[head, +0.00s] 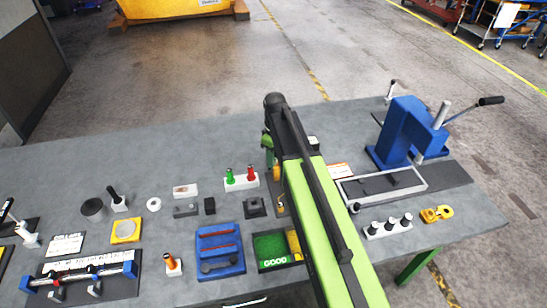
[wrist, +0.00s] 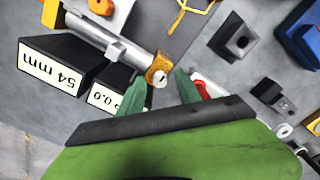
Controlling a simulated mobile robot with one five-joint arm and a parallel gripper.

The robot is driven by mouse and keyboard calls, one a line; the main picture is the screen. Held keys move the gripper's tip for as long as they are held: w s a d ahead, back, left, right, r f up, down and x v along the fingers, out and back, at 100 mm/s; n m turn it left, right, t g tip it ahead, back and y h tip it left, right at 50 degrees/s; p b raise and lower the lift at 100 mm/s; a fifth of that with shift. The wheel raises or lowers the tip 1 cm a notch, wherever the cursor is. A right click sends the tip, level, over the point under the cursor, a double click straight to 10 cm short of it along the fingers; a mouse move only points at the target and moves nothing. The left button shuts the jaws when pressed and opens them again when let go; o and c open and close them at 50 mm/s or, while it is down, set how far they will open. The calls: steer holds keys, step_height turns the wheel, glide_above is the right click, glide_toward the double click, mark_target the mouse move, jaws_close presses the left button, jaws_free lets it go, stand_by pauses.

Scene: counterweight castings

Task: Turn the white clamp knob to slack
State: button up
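In the wrist view, a silver shaft (wrist: 118,47) ends in a gold-coloured clamp piece (wrist: 158,64). A small pale round part with a dark mark (wrist: 160,78) sits on its end; it may be the white clamp knob, but I cannot be sure. My gripper (wrist: 159,76) is open, with one green finger on each side of this end. I cannot tell whether either finger touches it. In the head view my arm hides most of this device; an orange part (head: 277,173) shows beside the arm.
Display boxes, one reading 54 mm (wrist: 52,65), lie left of the fingers. A red peg (wrist: 203,88) is close by the right finger. In the head view, red and green pegs stand in a white block (head: 241,182). A blue press (head: 399,130) stands to the right.

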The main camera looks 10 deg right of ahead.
step_height(320, 180, up, 18)
steer(key=p, duration=1.7)
steer(key=shift+f, duration=0.25)
